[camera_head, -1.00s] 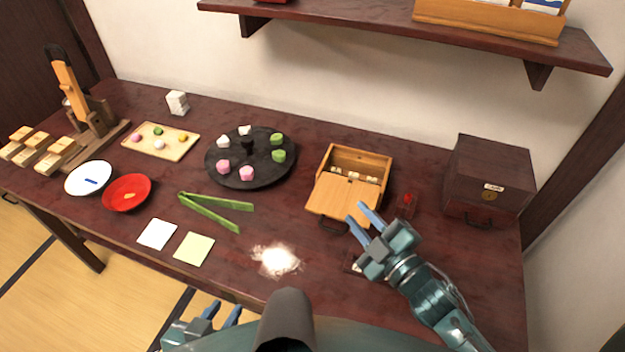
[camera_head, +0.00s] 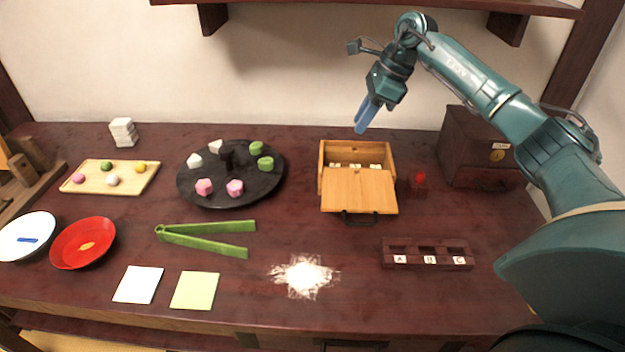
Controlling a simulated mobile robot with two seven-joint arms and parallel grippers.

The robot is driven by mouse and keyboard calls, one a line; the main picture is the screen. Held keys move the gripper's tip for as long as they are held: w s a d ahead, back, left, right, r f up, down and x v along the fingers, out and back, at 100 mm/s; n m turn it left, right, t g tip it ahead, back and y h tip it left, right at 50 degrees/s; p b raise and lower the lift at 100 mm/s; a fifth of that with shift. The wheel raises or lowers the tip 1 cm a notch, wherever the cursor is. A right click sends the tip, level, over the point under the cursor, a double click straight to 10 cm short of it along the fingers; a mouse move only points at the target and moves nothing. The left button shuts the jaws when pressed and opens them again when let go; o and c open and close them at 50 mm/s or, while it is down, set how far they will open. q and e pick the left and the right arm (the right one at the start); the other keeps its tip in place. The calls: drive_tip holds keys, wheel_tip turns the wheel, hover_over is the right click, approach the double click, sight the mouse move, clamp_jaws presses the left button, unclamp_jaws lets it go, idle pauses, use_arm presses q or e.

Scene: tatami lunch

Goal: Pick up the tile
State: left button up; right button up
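Several small cream tiles (camera_head: 357,166) lie in a row in the back of a light wooden box (camera_head: 388,157). The box's lid (camera_head: 358,190) slopes over its front half and partly hides the inside. A dark rack (camera_head: 385,254) at the front right has three recesses above white labels that seem to read A, B and C. My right gripper (camera_head: 361,129) is raised in the air above and behind the box, fingers pointing down. Its two blue fingers look slightly apart, with nothing between them. My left gripper is out of view.
A small red-topped item (camera_head: 420,180) stands right of the box, before a dark chest (camera_head: 468,140). Left are green tongs (camera_head: 205,238), a black round tray (camera_head: 222,200) of sweets and white powder (camera_head: 304,277). A shelf (camera_head: 370,6) hangs above.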

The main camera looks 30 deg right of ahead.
hover_over(335, 165)
drive_tip(key=s+d, duration=0.2)
drive_tip(key=d, duration=0.1)
wheel_tip(335, 165, down, 7)
drive_tip(key=x, duration=0.3)
drive_tip(key=b+x, duration=0.1)
drive_tip(key=x, duration=0.1)
drive_tip(key=shift+w+a+f, duration=0.15)
drive_tip(key=shift+w+a, duration=0.2)
drive_tip(key=shift+w, duration=0.05)
clamp_jaws()
